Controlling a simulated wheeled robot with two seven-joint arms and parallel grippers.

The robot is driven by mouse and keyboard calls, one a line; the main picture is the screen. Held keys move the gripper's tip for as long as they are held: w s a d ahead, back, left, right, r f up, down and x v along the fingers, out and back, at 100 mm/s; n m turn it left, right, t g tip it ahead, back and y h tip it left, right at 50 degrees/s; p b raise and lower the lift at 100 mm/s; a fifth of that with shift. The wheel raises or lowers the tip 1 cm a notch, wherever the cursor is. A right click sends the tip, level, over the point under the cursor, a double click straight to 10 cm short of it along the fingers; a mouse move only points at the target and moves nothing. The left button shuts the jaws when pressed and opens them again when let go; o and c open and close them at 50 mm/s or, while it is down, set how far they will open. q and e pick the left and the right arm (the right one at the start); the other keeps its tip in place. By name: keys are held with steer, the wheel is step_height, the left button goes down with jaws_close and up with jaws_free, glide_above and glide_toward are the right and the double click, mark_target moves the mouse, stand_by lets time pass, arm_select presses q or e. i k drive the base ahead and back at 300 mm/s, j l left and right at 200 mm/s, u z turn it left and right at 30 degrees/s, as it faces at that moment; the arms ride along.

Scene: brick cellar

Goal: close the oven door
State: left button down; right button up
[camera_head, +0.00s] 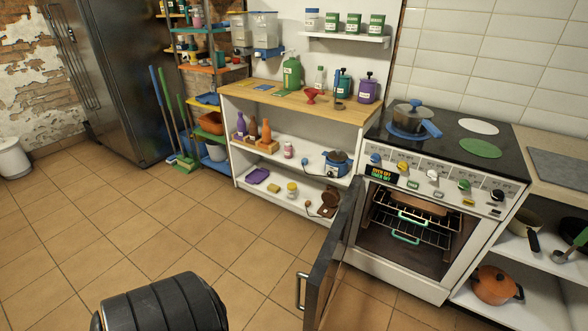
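The oven (392,267) stands at the right, built white with a black hob on top. Its dark door (333,257) is hinged at the left side and stands wide open, swung out toward me. The door's metal handle (300,291) shows on its left face, near the bottom of the view. The lower end of the door is cut off by the frame. The oven's inside is exposed, with wire racks (425,236) that have green handles and a brown item (418,203) on the upper one. Neither of my grippers is in view.
A pot (411,117) with a blue handle sits on the hob. White shelving (240,158) with bottles stands left of the oven. An orange pot (492,286) is on the low shelf at right. The tiled floor (180,235) left of the door is clear.

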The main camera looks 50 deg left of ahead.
mark_target(321, 282)
steer(key=j, duration=2.8)
steer(key=k+j, duration=0.1)
steer(key=j, duration=0.25)
steer(key=k+j, duration=0.1)
steer(key=j, duration=0.25)
steer(key=k+j, duration=0.1)
steer(key=j, duration=0.25)
